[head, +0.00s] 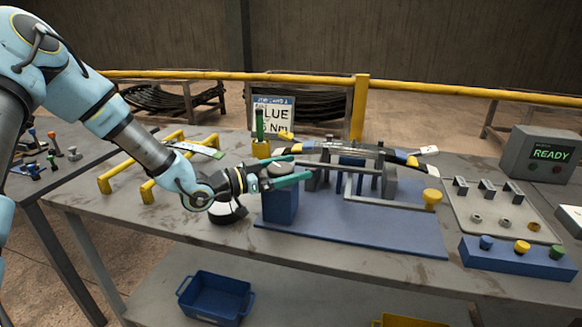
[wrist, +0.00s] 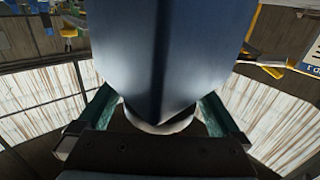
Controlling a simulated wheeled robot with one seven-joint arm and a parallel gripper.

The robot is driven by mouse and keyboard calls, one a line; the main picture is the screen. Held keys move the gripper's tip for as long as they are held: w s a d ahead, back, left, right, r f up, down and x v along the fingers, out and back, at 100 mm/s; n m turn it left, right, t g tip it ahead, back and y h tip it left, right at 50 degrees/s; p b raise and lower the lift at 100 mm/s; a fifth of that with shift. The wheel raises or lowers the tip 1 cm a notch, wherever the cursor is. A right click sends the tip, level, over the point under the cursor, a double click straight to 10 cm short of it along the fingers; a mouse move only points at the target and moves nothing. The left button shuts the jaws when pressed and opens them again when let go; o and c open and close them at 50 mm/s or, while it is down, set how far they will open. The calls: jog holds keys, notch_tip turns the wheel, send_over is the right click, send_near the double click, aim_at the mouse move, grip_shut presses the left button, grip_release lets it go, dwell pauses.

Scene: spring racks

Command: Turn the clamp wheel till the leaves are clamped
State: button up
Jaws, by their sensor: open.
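A stack of dark, curved leaves (head: 368,149) lies across the grey clamp fixture (head: 389,183) on a blue base plate (head: 345,230). A yellow round knob (head: 432,196) stands at the fixture's right end; I cannot tell whether it is the clamp wheel. My gripper (head: 292,168) is at the top of a blue block (head: 280,207) at the plate's left end. Its teal fingers are apart, on either side of a grey round piece (head: 277,170). In the wrist view, a large blue body (wrist: 160,55) fills the middle, with a pale rounded rim (wrist: 160,122) between the fingers; contact is unclear.
Yellow handles (head: 150,185) stand at the left of the bench. A button box (head: 515,258) and a screen reading READY (head: 551,153) are at the right. A blue bin (head: 215,296) sits below. The bench's front strip is clear.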

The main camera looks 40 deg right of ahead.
jog(key=c, duration=1.2)
jog(key=shift+m+g, duration=0.3)
jog(key=shift+g, duration=0.2)
jog(key=m+g+y, duration=0.1)
jog(key=g, duration=0.1)
jog(key=m+g+y+b, duration=0.1)
jog(key=g, duration=0.1)
jog(key=shift+s+a+m, duration=0.1)
jog(key=shift+s+m, duration=0.25)
jog(key=shift+m, duration=0.05)
jog(key=m+g+y, duration=0.1)
jog(key=m+g+y+b, duration=0.1)
jog(key=g, duration=0.1)
jog(key=shift+s+a+f+m+y, duration=0.2)
jog(key=shift+s+m+y, duration=0.1)
jog(key=shift+m, duration=0.1)
jog(key=m+g+y, duration=0.1)
jog(key=m+g+y+b, duration=0.2)
jog(key=y, duration=0.1)
jog(key=shift+s+a, duration=0.25)
jog(key=shift+a, duration=0.05)
jog(key=shift+a+r+m+g+y+b, duration=0.15)
jog(key=shift+m+g+y+b, duration=0.2)
jog(key=shift+y, duration=0.25)
jog(key=shift+a+r+m+g+y+b, duration=0.1)
jog(key=shift+m+g+y+b, duration=0.15)
jog(key=shift+m+y+b, duration=0.3)
